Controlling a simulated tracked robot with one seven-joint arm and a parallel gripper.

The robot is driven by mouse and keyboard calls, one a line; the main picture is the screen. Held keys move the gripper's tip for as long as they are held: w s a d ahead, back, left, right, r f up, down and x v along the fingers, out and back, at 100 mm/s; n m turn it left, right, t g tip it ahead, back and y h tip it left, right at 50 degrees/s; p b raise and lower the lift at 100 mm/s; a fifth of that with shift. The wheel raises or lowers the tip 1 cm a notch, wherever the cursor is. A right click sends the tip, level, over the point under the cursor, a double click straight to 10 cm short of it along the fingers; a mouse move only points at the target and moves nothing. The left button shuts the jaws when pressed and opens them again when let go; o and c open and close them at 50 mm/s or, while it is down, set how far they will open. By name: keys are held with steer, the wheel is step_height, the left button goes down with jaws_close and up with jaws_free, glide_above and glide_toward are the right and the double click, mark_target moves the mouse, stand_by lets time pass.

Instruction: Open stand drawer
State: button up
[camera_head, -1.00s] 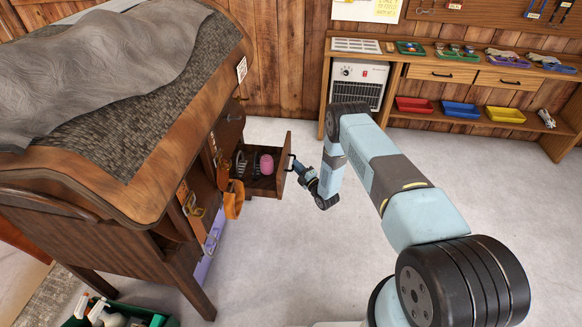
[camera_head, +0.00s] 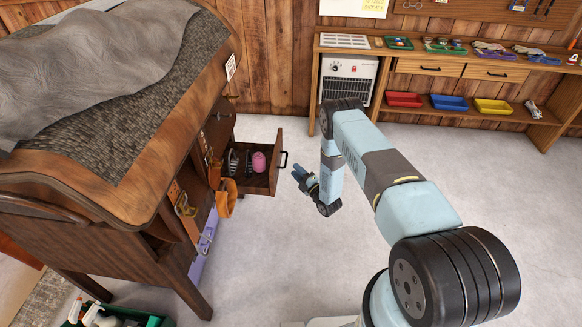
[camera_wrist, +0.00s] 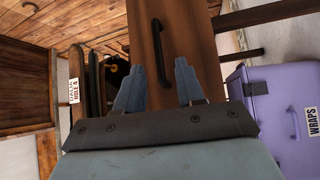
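The stand drawer (camera_head: 247,183) is pulled out of the wooden stand (camera_head: 150,262). It holds a pink object (camera_head: 259,162) and dark brush-like items. Its dark handle (camera_head: 284,159) is on the front panel and also shows in the wrist view (camera_wrist: 159,52), upright on the brown drawer front (camera_wrist: 178,30). My gripper (camera_head: 297,174) is just right of the drawer front, apart from the handle. In the wrist view my gripper (camera_wrist: 158,78) has its two blue fingers spread, with nothing between them.
An orange strap item (camera_head: 226,197) hangs at the stand's side. A lilac box labelled WRAPS (camera_wrist: 285,125) sits beside the drawer in the wrist view. A green crate (camera_head: 150,319) is at the lower left. A bench with coloured trays (camera_head: 447,102) stands behind. Grey floor right of the drawer is free.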

steer(key=v, duration=0.7)
steer(key=shift+s+d+f, duration=0.15)
steer(key=shift+s+d, duration=0.05)
